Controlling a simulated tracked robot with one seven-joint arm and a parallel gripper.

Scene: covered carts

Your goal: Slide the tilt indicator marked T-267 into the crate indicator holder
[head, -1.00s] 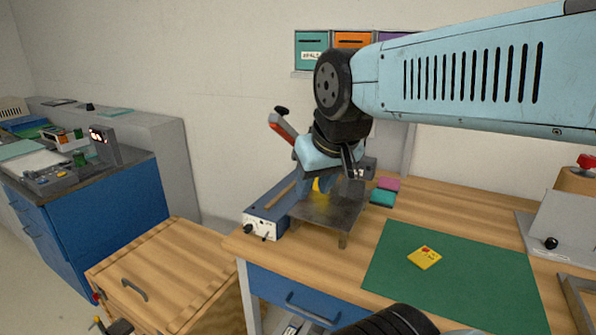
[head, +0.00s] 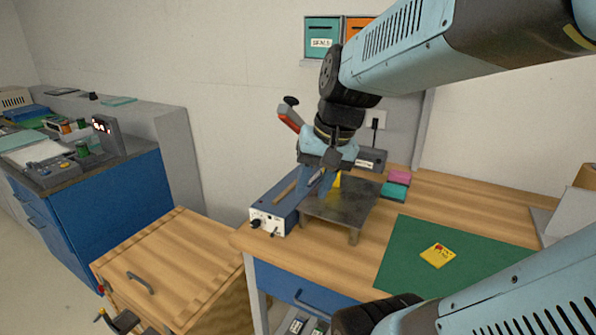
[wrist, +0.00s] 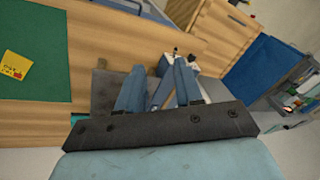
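My gripper (head: 316,187) hangs over the left part of a dark metal plate on short legs (head: 345,207), beside a blue-and-white box with knobs (head: 268,220). In the wrist view its two blue fingers (wrist: 158,66) are apart, with nothing clearly held between them. A small yellow piece (head: 337,181) shows just right of the fingers in the head view; I cannot tell what it is. I cannot make out the T-267 marking or the indicator holder. A wooden crate-like box with a handle (head: 180,262) stands at lower left.
A green mat (head: 405,265) with a yellow note (head: 437,255) covers the bench's right part. Pink and teal blocks (head: 396,184) lie behind the plate. A red-handled lever (head: 290,115) rises beside the gripper. Small labelled items (head: 298,325) show under the blue drawer front.

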